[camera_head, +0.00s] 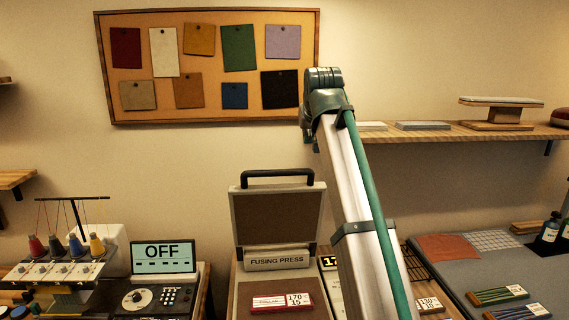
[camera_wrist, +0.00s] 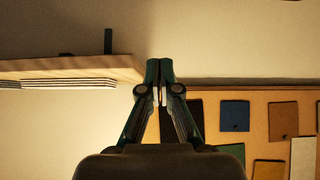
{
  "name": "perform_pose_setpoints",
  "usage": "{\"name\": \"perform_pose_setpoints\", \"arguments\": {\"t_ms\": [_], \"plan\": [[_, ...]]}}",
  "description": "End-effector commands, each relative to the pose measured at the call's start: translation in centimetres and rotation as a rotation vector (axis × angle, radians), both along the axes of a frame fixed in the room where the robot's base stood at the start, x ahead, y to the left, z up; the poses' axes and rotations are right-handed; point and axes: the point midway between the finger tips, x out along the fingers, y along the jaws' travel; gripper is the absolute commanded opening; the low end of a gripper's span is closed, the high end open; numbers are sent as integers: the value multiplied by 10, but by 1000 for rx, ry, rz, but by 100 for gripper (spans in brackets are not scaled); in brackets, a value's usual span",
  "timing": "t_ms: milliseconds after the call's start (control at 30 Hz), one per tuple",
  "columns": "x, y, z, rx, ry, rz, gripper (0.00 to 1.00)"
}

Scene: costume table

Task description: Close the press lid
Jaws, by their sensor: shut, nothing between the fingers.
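The fusing press (camera_head: 276,262) stands in the lower middle of the head view. Its lid (camera_head: 278,216) is raised and tilted back, with a brown inner face and a dark handle (camera_head: 277,175) along the top edge. A red and white card (camera_head: 282,301) marked 170 and 15 lies on the lower part of the press. My gripper (camera_wrist: 159,88) is shut and empty in the wrist view, with the wall and shelf beyond it. In the head view my arm rises to the right of the lid; the fingers cannot be made out there.
A machine with thread cones (camera_head: 73,250) and a screen (camera_head: 163,257) reading OFF stand at left. A wall shelf (camera_head: 450,132) runs behind my arm at right. A grey table (camera_head: 480,275) with cloth pieces, colored packs and bottles is at lower right. A swatch board (camera_head: 208,100) hangs above.

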Motion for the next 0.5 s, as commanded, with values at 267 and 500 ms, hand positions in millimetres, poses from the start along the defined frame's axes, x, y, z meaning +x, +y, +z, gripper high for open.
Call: {"name": "perform_pose_setpoints", "arguments": {"t_ms": [267,500], "plan": [[9,6,-15,22,21,4,0],[38,9,-44,20,22,4,0]]}}
